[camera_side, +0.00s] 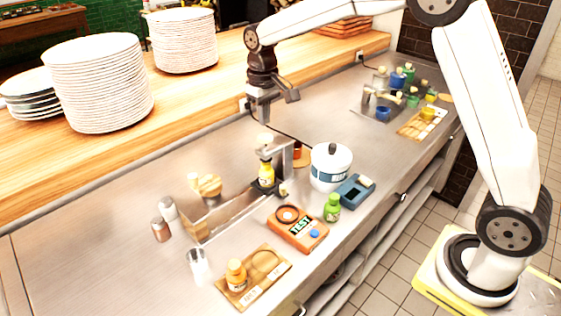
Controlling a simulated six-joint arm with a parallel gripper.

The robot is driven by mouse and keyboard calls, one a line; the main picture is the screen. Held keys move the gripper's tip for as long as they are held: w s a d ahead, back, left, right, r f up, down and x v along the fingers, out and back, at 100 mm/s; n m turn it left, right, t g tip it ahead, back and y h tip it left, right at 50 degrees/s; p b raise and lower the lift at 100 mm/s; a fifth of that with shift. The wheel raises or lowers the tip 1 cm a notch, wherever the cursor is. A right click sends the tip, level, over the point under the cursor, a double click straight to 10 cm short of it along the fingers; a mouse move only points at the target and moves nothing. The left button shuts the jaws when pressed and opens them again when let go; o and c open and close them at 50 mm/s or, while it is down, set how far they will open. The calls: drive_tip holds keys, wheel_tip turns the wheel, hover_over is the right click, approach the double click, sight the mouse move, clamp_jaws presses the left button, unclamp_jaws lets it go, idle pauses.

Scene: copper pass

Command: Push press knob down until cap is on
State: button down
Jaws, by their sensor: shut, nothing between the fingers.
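The press (287,158) is a grey metal frame standing at the right end of a long metal tray on the steel counter. Its pale knob (264,138) shows at the top. A yellow bottle (266,174) with a dark band stands upright under the knob, inside the press. A cap on this bottle is too small to make out clearly. My gripper (265,118) is shut and empty, pointing down right above the knob. Whether the fingertips touch the knob cannot be told from this view.
A red TEST device (298,232), a green bottle (332,208), a white jar (330,168) and a blue device (355,190) stand to the right. An orange bottle (236,274) sits on a wooden board in front. Plate stacks (98,85) stand on the wooden shelf behind.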

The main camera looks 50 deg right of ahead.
drive_tip(key=shift+r, duration=1.95)
drive_tip(key=shift+f, duration=0.1)
drive_tip(key=s+f+t, duration=0.1)
drive_tip(key=s+f, duration=0.3)
drive_tip(key=s, duration=0.3)
drive_tip(key=s+f, duration=0.4)
drive_tip(key=s, duration=0.4)
drive_tip(key=s+d+f+t, duration=0.1)
drive_tip(key=s+f, duration=0.3)
drive_tip(key=s, duration=0.3)
drive_tip(key=shift+s+f+t, duration=0.2)
drive_tip(key=shift+f+t, duration=0.1)
drive_tip(key=shift+f, duration=0.1)
